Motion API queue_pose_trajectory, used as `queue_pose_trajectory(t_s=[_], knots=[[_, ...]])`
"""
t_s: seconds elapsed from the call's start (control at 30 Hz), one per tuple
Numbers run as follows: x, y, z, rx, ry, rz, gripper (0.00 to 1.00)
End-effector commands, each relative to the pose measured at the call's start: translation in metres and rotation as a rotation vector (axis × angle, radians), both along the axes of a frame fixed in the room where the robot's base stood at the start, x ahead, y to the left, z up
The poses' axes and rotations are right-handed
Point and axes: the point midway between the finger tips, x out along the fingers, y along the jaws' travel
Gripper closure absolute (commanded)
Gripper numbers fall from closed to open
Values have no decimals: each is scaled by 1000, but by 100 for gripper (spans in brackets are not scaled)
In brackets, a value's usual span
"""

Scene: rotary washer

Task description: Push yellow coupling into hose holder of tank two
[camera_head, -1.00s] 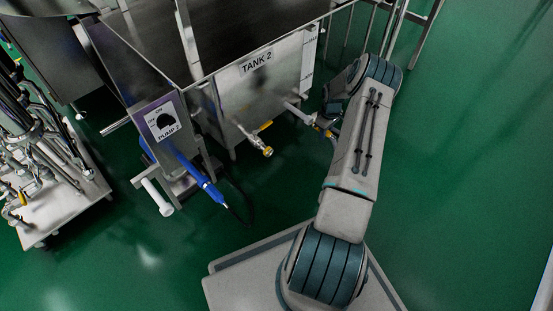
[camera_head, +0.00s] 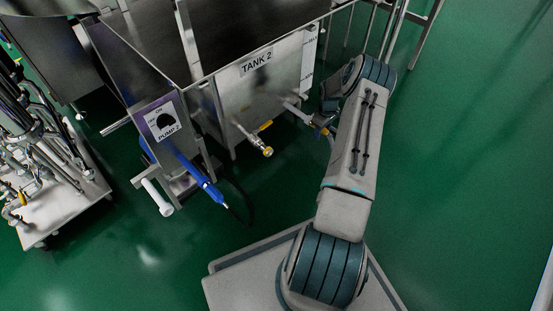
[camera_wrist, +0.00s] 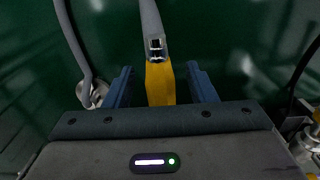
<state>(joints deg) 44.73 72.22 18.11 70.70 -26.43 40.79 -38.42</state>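The yellow coupling (camera_wrist: 160,84) is in the middle of the wrist view, on the end of a grey hose that runs up out of the picture. My gripper (camera_wrist: 160,72) has its two blue fingers on either side of the coupling, with dark gaps showing between each finger and it. The coupling's near end is hidden behind my gripper body. In the head view my gripper (camera_head: 329,108) is beside the right front of tank two (camera_head: 262,95), partly hidden by my arm. I cannot make out the hose holder for certain.
A second pipe (camera_head: 297,111) reaches toward my gripper. The pump box (camera_head: 165,120) and blue hose nozzle (camera_head: 205,185) stand left. Green floor is clear at right.

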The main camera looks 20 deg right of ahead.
Motion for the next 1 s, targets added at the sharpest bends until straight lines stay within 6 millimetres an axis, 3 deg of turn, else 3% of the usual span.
queue_pose_trajectory(t_s=[0.23, 0.37, 0.8, 1.0], knots=[[-1, 0, 0, 0, 1, 0, 50], [0, 0, 11, 0, 0, 0, 50], [0, -1, 106, -2, -1, 1, 50], [-1, 0, 132, -1, 1, 0, 50]])
